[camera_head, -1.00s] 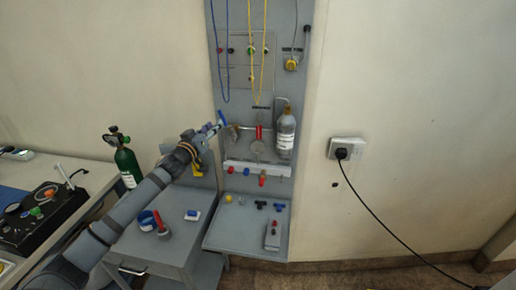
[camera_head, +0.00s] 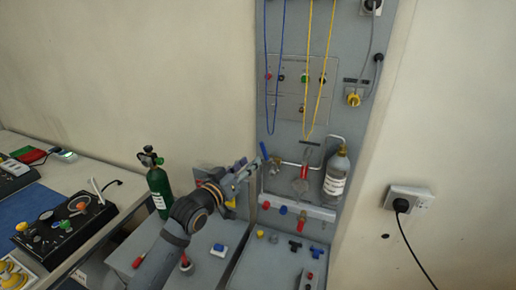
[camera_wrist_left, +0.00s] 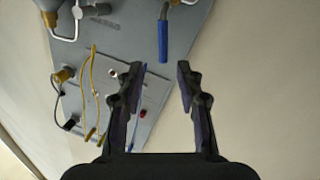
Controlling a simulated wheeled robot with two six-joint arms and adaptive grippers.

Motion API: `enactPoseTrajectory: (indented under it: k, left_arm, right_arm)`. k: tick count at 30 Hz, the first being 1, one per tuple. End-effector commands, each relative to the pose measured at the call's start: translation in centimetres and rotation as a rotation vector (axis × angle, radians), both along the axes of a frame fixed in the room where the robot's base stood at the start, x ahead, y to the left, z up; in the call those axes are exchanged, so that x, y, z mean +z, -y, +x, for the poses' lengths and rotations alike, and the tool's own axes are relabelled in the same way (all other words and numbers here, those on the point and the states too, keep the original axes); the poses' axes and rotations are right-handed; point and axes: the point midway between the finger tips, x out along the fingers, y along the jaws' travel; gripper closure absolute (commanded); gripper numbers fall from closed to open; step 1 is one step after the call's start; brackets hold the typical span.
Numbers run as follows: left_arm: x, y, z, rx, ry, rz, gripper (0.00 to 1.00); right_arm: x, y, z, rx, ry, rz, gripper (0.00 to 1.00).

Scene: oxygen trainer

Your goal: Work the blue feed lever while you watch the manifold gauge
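The blue feed lever (camera_head: 264,151) stands at the left side of the pipework on the grey panel. In the left wrist view its blue handle (camera_wrist_left: 163,40) hangs just beyond the fingertips, between their lines. My left gripper (camera_head: 247,171) is beside the lever, a little to its lower left. In the left wrist view the left gripper (camera_wrist_left: 159,70) is open, with nothing between its fingers. I cannot make out a readable manifold gauge dial in either view. My right gripper is not in view.
A grey bottle (camera_head: 337,172) and a red handle (camera_head: 305,157) sit right of the lever. Blue and yellow cords (camera_head: 315,75) hang above. A green cylinder (camera_head: 158,188) stands left of my arm. Coloured knobs (camera_head: 283,210) line the ledge below.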

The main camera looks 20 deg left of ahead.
Motion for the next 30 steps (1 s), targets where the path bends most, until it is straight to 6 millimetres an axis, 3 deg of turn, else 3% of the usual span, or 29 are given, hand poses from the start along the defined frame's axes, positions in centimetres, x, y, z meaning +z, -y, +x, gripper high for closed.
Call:
enactPoseTrajectory:
  k: [2, 4, 11, 14, 17, 23, 30]
  left_arm:
    - [0.3, 0.5, 1.4, -0.003, 0.003, -0.011, 0.64]
    - [0.5, 0.8, 3.1, -0.001, 0.001, -0.012, 0.64]
    - [0.4, 1.9, 7.3, -0.003, 0.000, -0.004, 0.64]
    - [0.2, 2.1, 8.2, -0.002, 0.000, -0.003, 0.64]
    - [0.2, 2.2, 8.6, -0.002, 0.000, -0.001, 0.64]
    - [0.1, 2.2, 8.7, -0.002, 0.001, 0.000, 0.64]
    - [0.1, 2.2, 8.7, -0.002, 0.001, 0.000, 0.92]
  right_arm:
    - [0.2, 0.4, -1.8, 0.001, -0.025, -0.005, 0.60]
    - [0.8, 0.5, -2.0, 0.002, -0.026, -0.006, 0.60]
    - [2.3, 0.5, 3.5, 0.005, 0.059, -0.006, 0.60]
    - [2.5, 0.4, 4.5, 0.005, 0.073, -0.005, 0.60]
    - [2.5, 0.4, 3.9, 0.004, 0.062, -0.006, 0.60]
    - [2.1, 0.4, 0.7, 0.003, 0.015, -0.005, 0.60]
    - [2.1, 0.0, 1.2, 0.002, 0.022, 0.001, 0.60]
